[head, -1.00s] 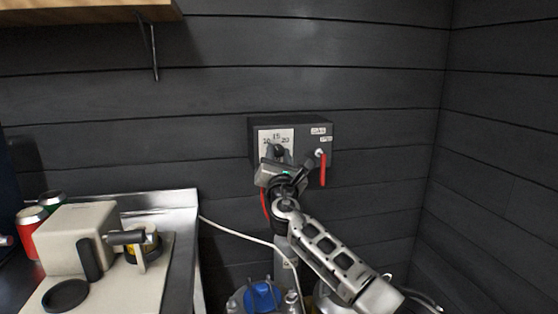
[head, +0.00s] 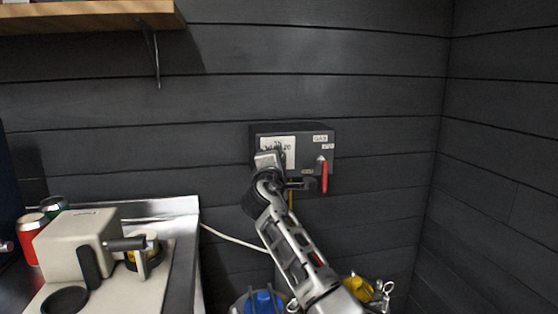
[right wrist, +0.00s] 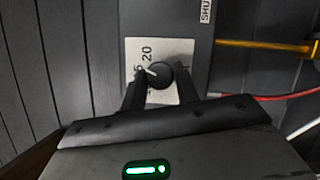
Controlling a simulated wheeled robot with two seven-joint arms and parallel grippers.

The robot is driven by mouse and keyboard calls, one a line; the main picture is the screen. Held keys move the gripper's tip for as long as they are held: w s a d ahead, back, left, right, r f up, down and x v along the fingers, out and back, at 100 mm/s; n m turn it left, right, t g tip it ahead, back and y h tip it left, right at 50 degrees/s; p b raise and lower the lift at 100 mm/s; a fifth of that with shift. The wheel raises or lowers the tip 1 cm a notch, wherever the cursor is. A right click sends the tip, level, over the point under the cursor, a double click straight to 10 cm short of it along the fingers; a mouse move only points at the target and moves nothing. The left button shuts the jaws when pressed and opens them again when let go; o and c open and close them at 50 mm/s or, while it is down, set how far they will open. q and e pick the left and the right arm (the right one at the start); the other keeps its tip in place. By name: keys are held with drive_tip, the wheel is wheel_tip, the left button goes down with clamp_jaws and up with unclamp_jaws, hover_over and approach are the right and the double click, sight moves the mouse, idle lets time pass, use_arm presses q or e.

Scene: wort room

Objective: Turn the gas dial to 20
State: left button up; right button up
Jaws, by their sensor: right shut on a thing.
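The gas box (head: 327,150) is a dark grey box on the wall in the head view, with a white scale plate (head: 290,148) on its face. The black round dial (right wrist: 161,72) sits on that plate in the right wrist view. Its short white mark points toward the 15, with the 20 close by. My right gripper (right wrist: 160,80) is shut on the dial, one finger on each side. In the head view my right gripper (head: 270,158) hides the dial and part of the scale. My left gripper is not in view.
A red-handled lever (head: 323,177) hangs at the box's right side, close to my right gripper. A yellow pipe (right wrist: 262,45) and a red cable (right wrist: 265,95) run near the box. A counter at left holds a cream machine (head: 75,245) and a red can (head: 32,238).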

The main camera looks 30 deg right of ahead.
drive_tip(key=m+g+p, duration=0.1)
drive_tip(key=m, duration=0.1)
drive_tip(key=m+p, duration=0.1)
drive_tip(key=m, duration=0.1)
drive_tip(key=shift+r+g+y, duration=0.15)
drive_tip(key=shift+g+y, duration=0.25)
drive_tip(key=shift+m, duration=0.4)
drive_tip(key=o, duration=1)
drive_tip(key=shift+c, duration=0.2)
drive_tip(key=shift+s, duration=0.1)
drive_tip(key=b+v, duration=0.1)
drive_tip(key=v, duration=1.5)
drive_tip(key=shift+d, duration=0.1)
